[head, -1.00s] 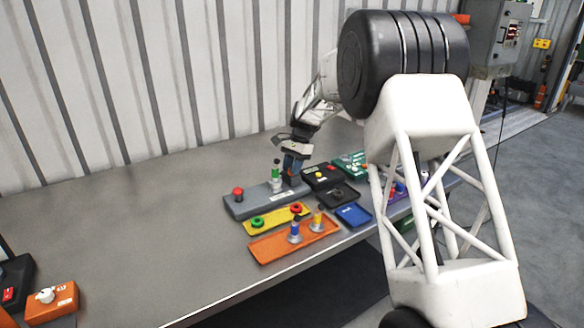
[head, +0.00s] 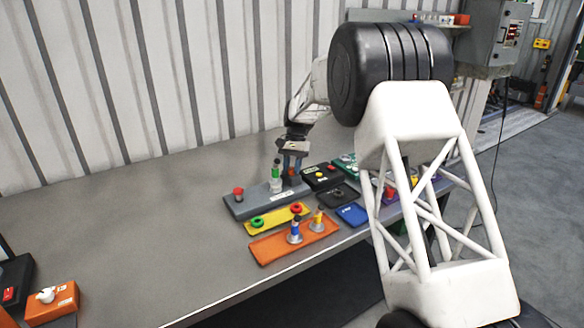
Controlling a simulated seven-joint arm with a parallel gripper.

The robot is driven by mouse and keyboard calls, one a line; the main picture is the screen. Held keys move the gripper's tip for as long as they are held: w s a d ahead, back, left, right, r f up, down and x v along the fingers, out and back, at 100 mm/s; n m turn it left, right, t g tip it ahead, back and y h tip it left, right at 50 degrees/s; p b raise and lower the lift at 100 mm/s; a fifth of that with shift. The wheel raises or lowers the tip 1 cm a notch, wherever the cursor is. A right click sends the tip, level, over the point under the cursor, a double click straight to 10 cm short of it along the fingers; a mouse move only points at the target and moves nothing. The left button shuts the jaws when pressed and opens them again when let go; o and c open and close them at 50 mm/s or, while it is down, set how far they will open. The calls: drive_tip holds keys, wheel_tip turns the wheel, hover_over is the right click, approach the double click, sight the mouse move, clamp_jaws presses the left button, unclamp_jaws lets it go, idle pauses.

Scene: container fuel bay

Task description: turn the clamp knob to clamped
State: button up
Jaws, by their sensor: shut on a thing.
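On the same panel, a green-topped post (head: 275,177) stands close to the left of the fingers, and a red button (head: 238,191) is at the left end.
In front lie a yellow tray (head: 277,219), an orange tray (head: 270,249) with two upright pegs, and a blue tray (head: 352,214). Black boxes (head: 321,177) crowd the right side. An orange box with a white knob (head: 46,295) is far left. The table's left middle is bare.

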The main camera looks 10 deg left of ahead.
drive_tip(key=shift+n, duration=0.6)
drive_tip(key=shift+w, duration=0.1)
drive_tip(key=o, duration=0.9)
drive_tip(key=shift+r, duration=0.1)
drive_tip(key=shift+v, duration=3.8)
drive_tip(key=shift+a+r, duration=0.1)
drive_tip(key=shift+a, duration=0.05)
